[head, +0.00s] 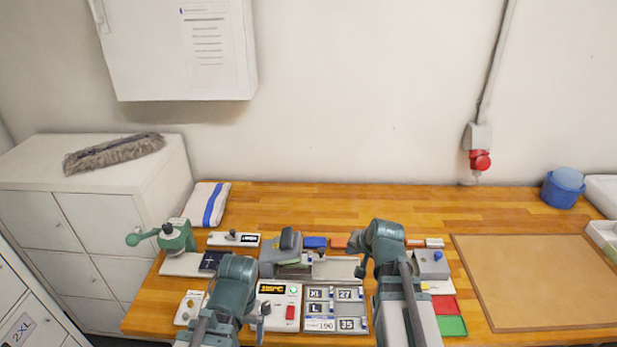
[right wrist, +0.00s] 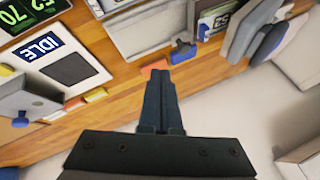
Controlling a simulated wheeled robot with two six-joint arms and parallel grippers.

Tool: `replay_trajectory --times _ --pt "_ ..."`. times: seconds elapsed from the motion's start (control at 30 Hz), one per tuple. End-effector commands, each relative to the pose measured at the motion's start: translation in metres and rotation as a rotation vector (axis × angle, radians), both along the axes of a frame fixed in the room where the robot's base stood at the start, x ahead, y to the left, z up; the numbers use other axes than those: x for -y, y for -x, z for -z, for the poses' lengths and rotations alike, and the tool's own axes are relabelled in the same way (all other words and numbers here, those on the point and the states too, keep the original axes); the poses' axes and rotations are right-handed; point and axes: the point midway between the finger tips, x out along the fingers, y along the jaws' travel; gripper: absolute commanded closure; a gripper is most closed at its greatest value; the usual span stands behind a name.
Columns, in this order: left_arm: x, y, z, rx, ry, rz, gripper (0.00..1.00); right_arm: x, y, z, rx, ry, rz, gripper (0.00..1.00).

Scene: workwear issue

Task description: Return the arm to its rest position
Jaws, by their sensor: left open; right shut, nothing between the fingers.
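My right arm (head: 385,240) is a blue-grey arm reaching over the wooden table right of centre in the head view. Its gripper (head: 361,270) is small and partly hidden there. In the right wrist view the two dark fingers of this gripper (right wrist: 158,90) are together with nothing between them, in front of the table's edge region. My left arm (head: 234,275) reaches in over the front left of the devices. Its gripper (head: 263,312) is open and small, close to the white device with the red switch (head: 290,312); contact cannot be told.
The table (head: 330,200) carries a green hand press (head: 175,235), a number panel (head: 336,310), red and green trays (head: 450,325), a grey box (head: 430,264) and a brown mat (head: 540,275). A blue tub (head: 563,187) stands far right. The table's back strip is clear.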

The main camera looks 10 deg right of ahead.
Motion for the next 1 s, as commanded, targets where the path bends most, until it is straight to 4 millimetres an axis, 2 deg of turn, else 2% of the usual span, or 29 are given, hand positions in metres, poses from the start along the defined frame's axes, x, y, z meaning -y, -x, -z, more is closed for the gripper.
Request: replay_trajectory --times 0.07,0.13,0.23,0.3,0.4,0.5,0.7,0.8,1.0 --pt "0.000 0.000 0.001 0.000 0.000 0.000 0.09 -0.007 0.002 0.003 -0.011 0.006 -0.019 1.00" --pt "0.000 0.000 0.004 0.000 0.000 0.000 0.09 -0.023 0.007 0.009 -0.042 0.026 -0.072 1.00" --pt "0.000 0.000 0.010 0.000 0.000 0.000 0.09 -0.065 0.025 0.025 -0.126 0.080 -0.211 1.00" --pt "0.000 0.000 0.014 0.000 0.000 -0.001 0.09 -0.098 0.045 0.038 -0.200 0.134 -0.335 1.00" --pt "0.000 0.000 0.020 0.000 0.000 -0.001 0.09 -0.137 0.076 0.052 -0.308 0.220 -0.509 1.00" --pt "0.000 0.000 0.025 0.000 0.000 -0.001 0.09 -0.166 0.107 0.062 -0.404 0.301 -0.658 1.00" --pt "0.000 0.000 0.031 0.000 0.000 -0.001 0.09 -0.194 0.151 0.070 -0.533 0.423 -0.851 1.00" --pt "0.000 0.000 0.032 0.000 0.000 -0.001 0.09 -0.200 0.161 0.070 -0.565 0.452 -0.895 1.00" --pt "0.000 0.000 0.032 0.000 0.000 -0.001 0.09 -0.201 0.166 0.069 -0.579 0.466 -0.912 1.00"
